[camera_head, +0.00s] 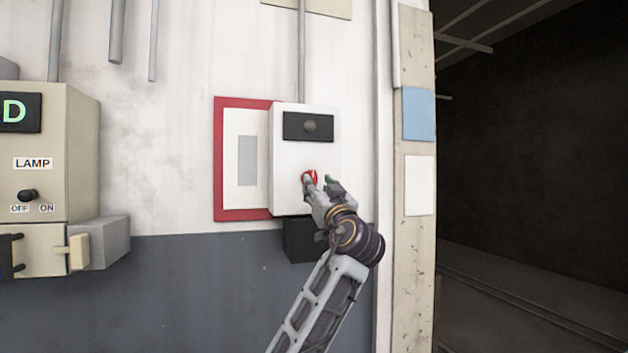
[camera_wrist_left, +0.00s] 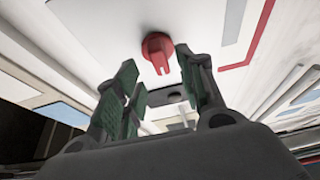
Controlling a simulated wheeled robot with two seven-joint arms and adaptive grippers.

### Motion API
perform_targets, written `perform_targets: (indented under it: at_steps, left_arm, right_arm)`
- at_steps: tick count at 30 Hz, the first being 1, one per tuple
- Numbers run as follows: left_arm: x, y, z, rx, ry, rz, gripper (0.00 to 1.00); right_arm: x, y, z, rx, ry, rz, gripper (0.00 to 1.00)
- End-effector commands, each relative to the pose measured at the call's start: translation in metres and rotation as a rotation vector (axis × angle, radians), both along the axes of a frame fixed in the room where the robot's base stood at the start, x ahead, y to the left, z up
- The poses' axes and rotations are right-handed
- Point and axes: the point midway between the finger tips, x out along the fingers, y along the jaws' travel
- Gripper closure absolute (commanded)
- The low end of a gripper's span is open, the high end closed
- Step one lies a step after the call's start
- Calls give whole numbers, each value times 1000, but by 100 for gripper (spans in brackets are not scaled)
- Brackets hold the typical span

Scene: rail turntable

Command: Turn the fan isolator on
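A white isolator box (camera_head: 290,155) is fixed to the wall. It carries a red rotary knob (camera_head: 311,175) low on its front, partly covered by my gripper. The red knob also shows in the left wrist view (camera_wrist_left: 157,46), just beyond the fingertips and roughly between them. My left gripper (camera_head: 319,184) is at the front of the box, close to the knob. I cannot tell whether a finger touches the knob. My right gripper is not in view.
A black panel with a round grey button (camera_head: 309,126) sits above the red knob. A red-framed board (camera_head: 225,160) is behind the box, and a black box (camera_head: 299,240) is below. A beige LAMP box (camera_head: 70,150) stands at left. A dark opening is at right.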

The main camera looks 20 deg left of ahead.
Motion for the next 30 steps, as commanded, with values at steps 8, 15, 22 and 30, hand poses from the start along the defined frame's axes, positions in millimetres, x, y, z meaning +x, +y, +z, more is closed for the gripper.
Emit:
perform_targets:
  at_steps: [8,15,22,30]
  left_arm:
    - [24,17,13,1,-1,1,61]
    - [32,22,16,0,0,-1,61]
    - [33,22,16,0,0,-1,61]
    - [33,22,16,0,0,0,88]
  right_arm:
    - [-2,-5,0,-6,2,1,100]
    - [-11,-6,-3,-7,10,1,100]
    - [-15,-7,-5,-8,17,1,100]
    - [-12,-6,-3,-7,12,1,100]
